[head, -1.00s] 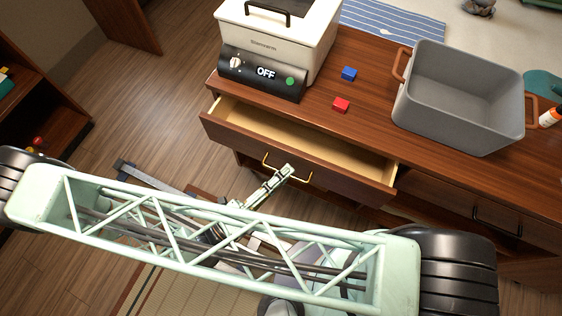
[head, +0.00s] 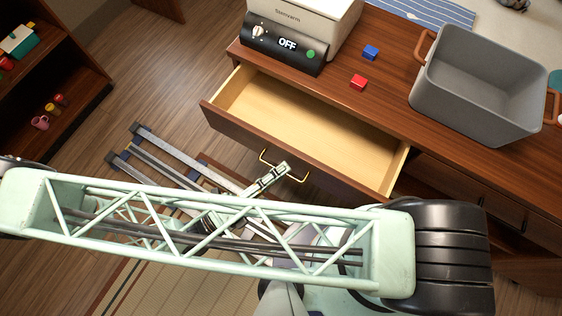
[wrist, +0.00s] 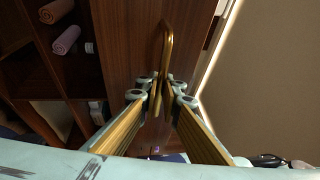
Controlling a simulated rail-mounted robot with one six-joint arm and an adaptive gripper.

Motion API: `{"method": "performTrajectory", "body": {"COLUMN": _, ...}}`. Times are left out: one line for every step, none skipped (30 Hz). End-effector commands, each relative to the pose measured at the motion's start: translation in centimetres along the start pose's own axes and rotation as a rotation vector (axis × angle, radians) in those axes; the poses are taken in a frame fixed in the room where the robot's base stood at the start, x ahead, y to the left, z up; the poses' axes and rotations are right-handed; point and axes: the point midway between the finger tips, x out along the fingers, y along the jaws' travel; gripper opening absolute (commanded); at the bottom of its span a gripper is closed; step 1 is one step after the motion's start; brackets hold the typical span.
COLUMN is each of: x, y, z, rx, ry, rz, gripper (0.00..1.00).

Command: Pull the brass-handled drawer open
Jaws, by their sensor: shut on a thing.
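The drawer (head: 262,150) with a brown wooden front stands well out of the counter, and its pale inside looks empty. Its brass handle (head: 264,157) shows on the front, partly covered by my gripper (head: 282,168). In the wrist view the brass handle (wrist: 168,45) runs down between the fingertips of my gripper (wrist: 160,95), which is shut on it. The drawer front (wrist: 130,45) fills the middle of that view.
On the counter stand a white appliance with an OFF panel (head: 285,43), a blue block (head: 370,52), a red block (head: 358,82) and a grey bin (head: 470,105). A shelf (head: 75,110) is at the left. Another drawer with dark handles (head: 500,205) is at the right.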

Motion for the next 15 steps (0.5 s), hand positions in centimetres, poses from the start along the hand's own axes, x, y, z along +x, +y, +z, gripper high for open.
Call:
{"method": "performTrajectory", "body": {"x": -0.01, "y": 0.0, "z": 0.03, "rx": 0.0, "ry": 0.0, "rz": 0.0, "gripper": 0.0}}
{"method": "performTrajectory", "body": {"x": -0.01, "y": -0.01, "z": 0.03, "rx": 0.0, "ry": 0.0, "rz": 0.0, "gripper": 0.08}}
{"method": "performTrajectory", "body": {"x": -0.01, "y": -0.01, "z": 0.03, "rx": 0.0, "ry": 0.0, "rz": 0.0, "gripper": 0.12}}
{"method": "performTrajectory", "body": {"x": -0.01, "y": 0.0, "z": 0.02, "rx": 0.0, "ry": 0.0, "rz": 0.0, "gripper": 0.15}}
{"method": "performTrajectory", "body": {"x": -0.01, "y": 0.0, "z": 0.02, "rx": 0.0, "ry": 0.0, "rz": 0.0, "gripper": 0.17}}
{"method": "performTrajectory", "body": {"x": 0.0, "y": 0.0, "z": 0.02, "rx": 0.0, "ry": 0.0, "rz": 0.0, "gripper": 0.2}}
{"method": "performTrajectory", "body": {"x": 0.0, "y": 0.0, "z": 0.02, "rx": 0.0, "ry": 0.0, "rz": 0.0, "gripper": 0.2}}
{"method": "performTrajectory", "body": {"x": 0.0, "y": 0.0, "z": 0.02, "rx": 0.0, "ry": 0.0, "rz": 0.0, "gripper": 0.2}}
{"method": "performTrajectory", "body": {"x": 0.0, "y": 0.0, "z": 0.02, "rx": 0.0, "ry": 0.0, "rz": 0.0, "gripper": 0.2}}
{"method": "performTrajectory", "body": {"x": 0.0, "y": 0.0, "z": 0.02, "rx": 0.0, "ry": 0.0, "rz": 0.0, "gripper": 0.2}}
{"method": "performTrajectory", "body": {"x": 0.0, "y": 0.0, "z": 0.02, "rx": 0.0, "ry": 0.0, "rz": 0.0, "gripper": 0.2}}
{"method": "performTrajectory", "body": {"x": 0.0, "y": 0.0, "z": 0.02, "rx": 0.0, "ry": 0.0, "rz": 0.0, "gripper": 0.2}}
{"method": "performTrajectory", "body": {"x": 0.0, "y": 0.0, "z": 0.02, "rx": 0.0, "ry": 0.0, "rz": 0.0, "gripper": 0.2}}
{"method": "performTrajectory", "body": {"x": 0.0, "y": 0.0, "z": 0.02, "rx": 0.0, "ry": 0.0, "rz": 0.0, "gripper": 0.2}}
{"method": "performTrajectory", "body": {"x": -0.02, "y": 0.0, "z": 0.02, "rx": 0.0, "ry": 0.0, "rz": 0.0, "gripper": 0.2}}
